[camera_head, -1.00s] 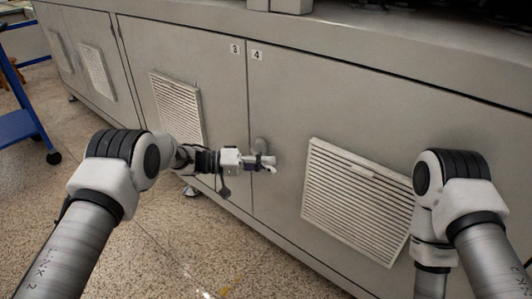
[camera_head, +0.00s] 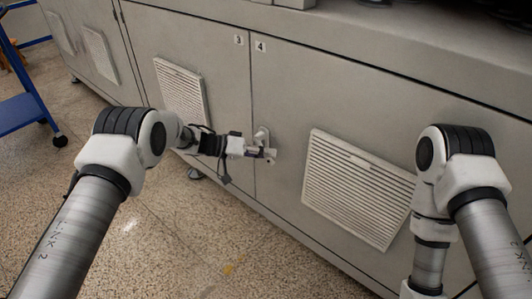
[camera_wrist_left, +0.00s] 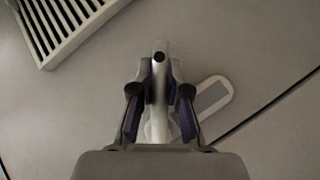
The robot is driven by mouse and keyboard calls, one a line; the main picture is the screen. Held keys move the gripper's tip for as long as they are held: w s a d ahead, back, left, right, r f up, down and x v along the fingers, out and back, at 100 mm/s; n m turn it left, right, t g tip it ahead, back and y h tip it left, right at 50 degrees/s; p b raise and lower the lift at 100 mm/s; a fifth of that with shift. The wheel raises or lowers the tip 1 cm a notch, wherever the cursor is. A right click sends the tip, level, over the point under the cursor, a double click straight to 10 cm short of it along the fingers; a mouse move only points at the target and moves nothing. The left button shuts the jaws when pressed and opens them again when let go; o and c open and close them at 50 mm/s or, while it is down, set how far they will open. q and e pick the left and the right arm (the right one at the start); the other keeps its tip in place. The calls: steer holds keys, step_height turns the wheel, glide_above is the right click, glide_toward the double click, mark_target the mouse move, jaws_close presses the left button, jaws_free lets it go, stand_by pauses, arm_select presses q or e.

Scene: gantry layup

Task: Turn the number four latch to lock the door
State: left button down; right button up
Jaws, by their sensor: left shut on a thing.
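The number four door (camera_head: 300,90) is the grey panel right of the seam under the "4" label (camera_head: 260,46). Its latch (camera_head: 262,134) sits near the door's left edge, beside the seam. My left gripper (camera_head: 264,153) reaches it from the left and is shut on the latch handle. In the left wrist view, the pale handle (camera_wrist_left: 160,60) with a dark round end stands between the two fingers (camera_wrist_left: 159,92). The latch's rounded backing plate (camera_wrist_left: 213,96) shows right of the fingers, slanted. My right gripper is outside the picture.
The number three door (camera_head: 215,70) lies left of the seam. Louvred vents (camera_head: 358,188) are on the doors, one right of the latch. A blue cart (camera_head: 25,112) stands at far left. The speckled floor (camera_head: 170,240) before the cabinet is clear.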

arm_select(q)
steer(key=c, duration=1.1)
jaws_free()
steer(key=shift+c, duration=0.2)
steer(key=v, duration=1.2)
steer(key=shift+c, duration=0.3)
